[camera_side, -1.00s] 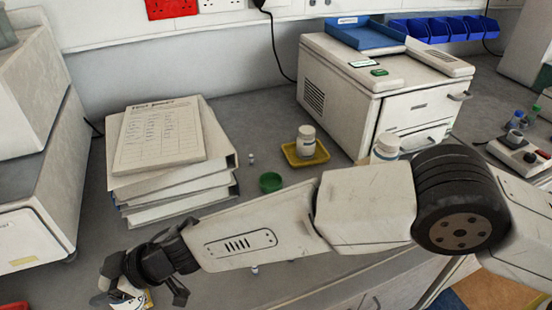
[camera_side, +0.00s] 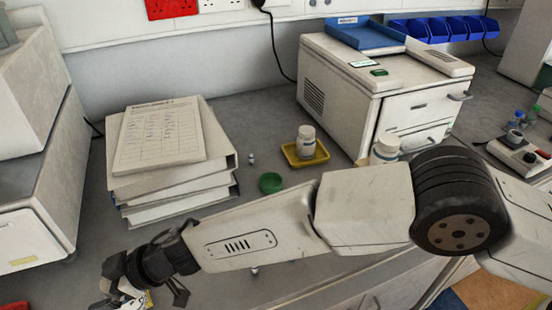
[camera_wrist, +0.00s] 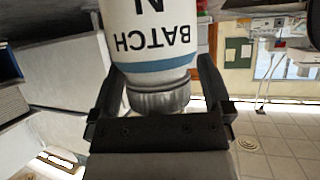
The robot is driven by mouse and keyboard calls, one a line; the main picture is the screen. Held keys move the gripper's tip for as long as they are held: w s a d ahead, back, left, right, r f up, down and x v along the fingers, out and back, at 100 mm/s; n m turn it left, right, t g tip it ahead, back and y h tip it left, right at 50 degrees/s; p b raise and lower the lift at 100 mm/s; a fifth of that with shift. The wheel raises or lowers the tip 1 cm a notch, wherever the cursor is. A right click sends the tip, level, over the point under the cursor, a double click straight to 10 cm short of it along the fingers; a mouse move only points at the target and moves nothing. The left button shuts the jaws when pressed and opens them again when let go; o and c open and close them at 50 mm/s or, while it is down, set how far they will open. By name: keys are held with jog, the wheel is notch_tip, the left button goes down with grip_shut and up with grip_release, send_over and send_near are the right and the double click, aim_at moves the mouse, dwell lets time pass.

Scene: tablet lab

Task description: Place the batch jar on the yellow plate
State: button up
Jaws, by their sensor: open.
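The batch jar (camera_wrist: 152,40) is white with a blue band and dark letters reading BATCH, upside down in the wrist view. Its grey ribbed cap (camera_wrist: 158,98) lies between the two fingers of my gripper (camera_wrist: 158,95), which are open on either side. In the side view my gripper (camera_side: 148,295) is low at the left, by the bottom edge, with a pale object only partly seen at it. The yellow plate (camera_side: 299,164) lies on the bench at the middle. A white jar (camera_side: 306,138) stands upright on it; its label is too small to read.
A green round cap or dish (camera_side: 270,183) lies left of the plate. Stacked binders (camera_side: 180,190) stand further left. A white cabinet (camera_side: 345,85) stands behind at the right. Another white jar (camera_side: 386,148) shows behind my arm.

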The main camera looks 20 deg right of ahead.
jog(key=v, duration=1.2)
dwell(0.5)
jog(key=shift+c, duration=0.2)
